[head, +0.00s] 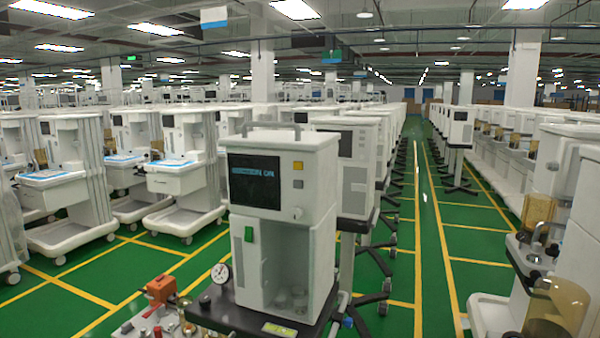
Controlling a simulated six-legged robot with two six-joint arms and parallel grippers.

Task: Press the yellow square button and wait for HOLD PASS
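A small yellow square button (298,165) sits on the white front panel of the nearest cart (320,190), at the upper right of its dark screen (254,181). The screen shows a line of blue text near its top, too blurred to read surely; I cannot make out HOLD PASS. A grey square button (298,184) lies just below the yellow one, and a round knob (297,213) is lower down. Nothing covers the yellow button. Neither of my grippers shows in the head view.
Rows of white carts (185,170) fill the left and right. A green aisle (425,215) with yellow lines is free right of the cart.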

